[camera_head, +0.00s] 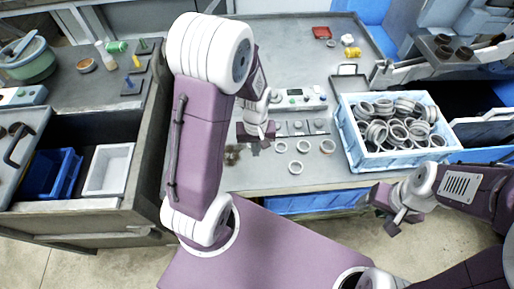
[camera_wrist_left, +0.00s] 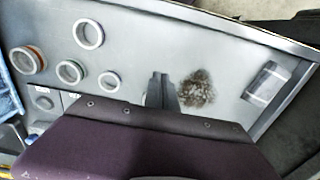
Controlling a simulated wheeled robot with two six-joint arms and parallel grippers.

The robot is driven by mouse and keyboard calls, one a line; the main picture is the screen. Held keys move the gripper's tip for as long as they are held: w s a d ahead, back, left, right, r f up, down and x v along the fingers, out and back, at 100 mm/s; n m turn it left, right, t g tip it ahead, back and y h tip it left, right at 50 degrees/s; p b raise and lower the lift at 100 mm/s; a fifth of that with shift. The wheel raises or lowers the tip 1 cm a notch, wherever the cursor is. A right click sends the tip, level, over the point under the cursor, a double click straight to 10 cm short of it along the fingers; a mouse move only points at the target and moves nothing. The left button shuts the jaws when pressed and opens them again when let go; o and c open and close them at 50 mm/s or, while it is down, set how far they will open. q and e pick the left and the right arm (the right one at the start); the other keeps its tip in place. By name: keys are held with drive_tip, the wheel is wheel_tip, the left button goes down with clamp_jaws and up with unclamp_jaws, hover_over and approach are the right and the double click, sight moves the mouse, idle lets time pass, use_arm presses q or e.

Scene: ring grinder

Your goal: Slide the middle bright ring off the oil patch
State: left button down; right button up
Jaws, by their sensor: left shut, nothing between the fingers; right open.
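Several bright metal rings lie flat on the grey bench: a near ring (camera_head: 287,167) and a row of three behind it. My left gripper (camera_wrist_left: 161,92) is shut and empty, between the patch and the nearest ring, touching neither. My right gripper (camera_head: 388,208) is open and empty, off the bench's front right.
A light blue crate (camera_head: 397,157) full of rings stands right of the loose rings. A control box (camera_head: 305,100) and a plate with square pads sit behind them. A clear block (camera_wrist_left: 265,84) lies beyond the patch. The bench's front edge is close to the near ring.

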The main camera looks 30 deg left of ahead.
sight(255, 164)
use_arm(q)
wheel_tip(255, 164, down, 8)
drive_tip(key=shift+a+r+b, duration=0.15)
drive_tip(key=shift+r+b, duration=0.05)
drive_tip(key=shift+b, duration=0.7)
drive_tip(key=w, duration=0.1)
drive_tip(key=w+a, duration=0.1)
drive_tip(key=shift+w+a+r, duration=0.1)
drive_tip(key=shift+w+r, duration=0.15)
drive_tip(key=shift+w, duration=0.05)
drive_tip(key=shift+w+a, duration=0.35)
drive_tip(key=shift+w, duration=0.1)
